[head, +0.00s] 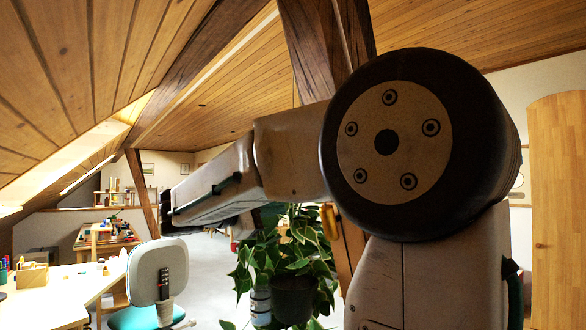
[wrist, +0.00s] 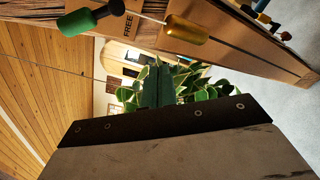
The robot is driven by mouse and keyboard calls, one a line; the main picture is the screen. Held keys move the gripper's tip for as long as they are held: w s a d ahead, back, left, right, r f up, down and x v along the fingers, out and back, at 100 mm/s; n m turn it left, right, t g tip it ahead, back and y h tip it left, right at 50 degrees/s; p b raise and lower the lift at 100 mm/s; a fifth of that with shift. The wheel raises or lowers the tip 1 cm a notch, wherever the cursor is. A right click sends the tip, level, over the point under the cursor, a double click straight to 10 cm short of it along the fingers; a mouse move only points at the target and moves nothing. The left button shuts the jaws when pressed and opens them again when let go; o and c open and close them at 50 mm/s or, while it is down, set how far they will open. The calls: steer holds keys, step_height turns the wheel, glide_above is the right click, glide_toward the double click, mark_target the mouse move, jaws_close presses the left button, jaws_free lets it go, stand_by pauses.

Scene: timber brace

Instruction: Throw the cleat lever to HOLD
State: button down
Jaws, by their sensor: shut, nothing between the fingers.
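In the wrist view, turned on its side, a green grip (wrist: 76,22) with a black end sits at the upper left by a timber. It appears to be the lever handle. A label reading FREE (wrist: 128,24) is beside it; no HOLD label shows. A brass-coloured cylinder (wrist: 187,29) is on a thin rod to the right. My gripper (wrist: 158,84) shows shut and empty at the centre, its fingers apart from the grip and cylinder. In the head view the lever cannot be made out; my arm covers much of the timber post (head: 350,258).
A leafy plant (head: 290,262) in a dark pot hangs near the post, and its leaves (wrist: 205,92) show behind my fingers. A thin cord (wrist: 55,66) crosses the wrist view. An office chair (head: 156,272) and a desk (head: 60,300) stand left. Pale floor lies behind.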

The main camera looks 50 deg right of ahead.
steer(key=w+r+g+h, duration=0.2)
steer(key=w+r+h, duration=0.1)
steer(key=w+r, duration=0.25)
steer(key=x, duration=1.1)
steer(key=shift+t+h, duration=0.3)
steer(key=shift+t, duration=0.1)
steer(key=shift+s+a+r, duration=0.5)
steer(key=shift+s+a, duration=0.1)
steer(key=shift+a, duration=0.1)
steer(key=shift+s+a+r, duration=0.45)
steer(key=shift+s+a, duration=0.15)
steer(key=shift+a, duration=0.1)
steer(key=shift+s+a+r+m, duration=0.15)
steer(key=shift+s+r+m, duration=0.2)
steer(key=shift+m, duration=0.45)
steer(key=s+a+r+m, duration=0.2)
steer(key=s+m, duration=0.3)
steer(key=m, duration=0.6)
steer(key=shift+s+r, duration=0.25)
steer(key=shift+s, duration=0.1)
